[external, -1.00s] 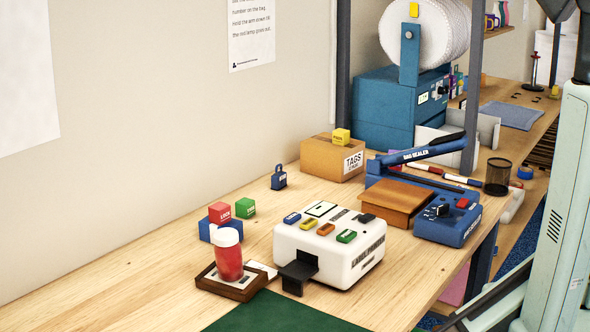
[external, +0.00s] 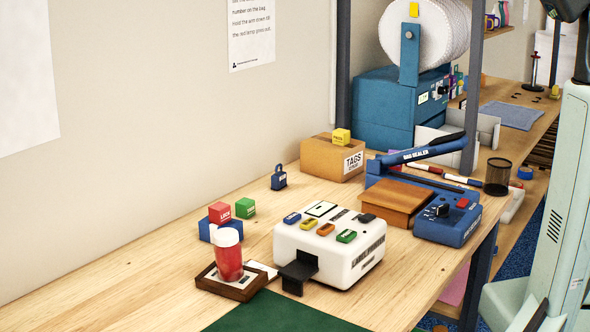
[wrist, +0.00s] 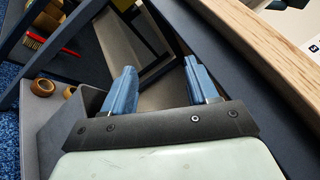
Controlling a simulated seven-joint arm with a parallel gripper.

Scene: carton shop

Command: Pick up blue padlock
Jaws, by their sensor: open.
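The blue padlock (external: 279,178) stands upright on the wooden table near the wall, left of the cardboard tags box. It is not in the wrist view. My gripper (wrist: 160,85) shows in the wrist view with its two blue fingers apart and nothing between them. It is beside and below the table edge, far from the padlock. In the external view my gripper is not clearly seen; only part of my arm shows at the right edge.
A white label printer (external: 330,245) stands in front of the padlock. Red (external: 219,212), green (external: 245,207) and blue blocks and a red jar (external: 228,258) are to its left. The tags box (external: 325,160) and blue bag sealer (external: 447,222) are to its right. The table edge (wrist: 270,50) is close to my gripper.

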